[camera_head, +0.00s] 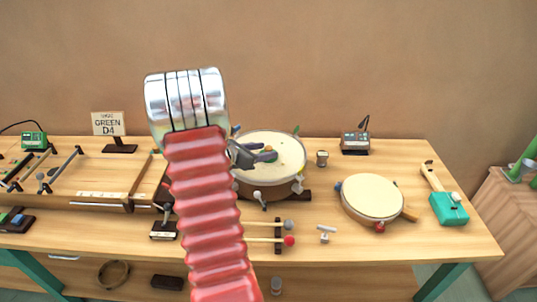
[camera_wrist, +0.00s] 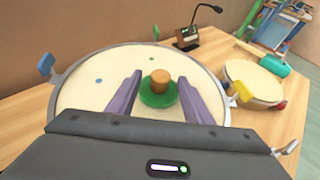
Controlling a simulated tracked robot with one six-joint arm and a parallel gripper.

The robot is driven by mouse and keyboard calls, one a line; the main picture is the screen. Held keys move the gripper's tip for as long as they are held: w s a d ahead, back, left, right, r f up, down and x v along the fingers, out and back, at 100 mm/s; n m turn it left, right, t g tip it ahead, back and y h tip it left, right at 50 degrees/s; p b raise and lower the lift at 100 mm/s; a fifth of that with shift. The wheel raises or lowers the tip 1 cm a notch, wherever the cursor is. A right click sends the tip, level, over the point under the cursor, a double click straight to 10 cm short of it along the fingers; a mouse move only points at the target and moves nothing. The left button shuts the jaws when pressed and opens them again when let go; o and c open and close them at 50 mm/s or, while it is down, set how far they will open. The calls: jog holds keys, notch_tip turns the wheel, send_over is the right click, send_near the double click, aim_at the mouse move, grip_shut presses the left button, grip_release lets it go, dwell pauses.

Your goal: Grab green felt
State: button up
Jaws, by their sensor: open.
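The green felt (camera_wrist: 157,100) is a round green pad with an orange-brown cork-like knob (camera_wrist: 161,78) on it. It lies on the pale head of the large drum (camera_wrist: 85,95). My gripper (camera_wrist: 160,82) is open, with one purple-grey finger on each side of the felt and a gap to the knob on both sides. In the head view my gripper (camera_head: 271,153) is over the same drum (camera_head: 285,150), and the felt is mostly hidden behind the fingers there. I cannot tell how high the fingertips are above the drumhead.
A smaller drum (camera_head: 372,196) and a teal-headed mallet (camera_head: 449,208) are to the right. Mallets with grey and red heads (camera_head: 289,241) lie in front. A small meter box (camera_head: 355,142) stands behind. A wooden tray (camera_head: 100,175) and a "GREEN D4" sign (camera_head: 108,124) are at left.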

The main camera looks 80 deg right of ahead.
jog(key=shift+s+d+f, duration=0.1)
jog(key=shift+s+d, duration=0.05)
jog(key=shift+d, duration=0.1)
jog(key=shift+c, duration=0.4)
jog(key=c, duration=1)
jog(key=shift+c, duration=0.2)
notch_tip(320, 180, up, 10)
dwell(0.6)
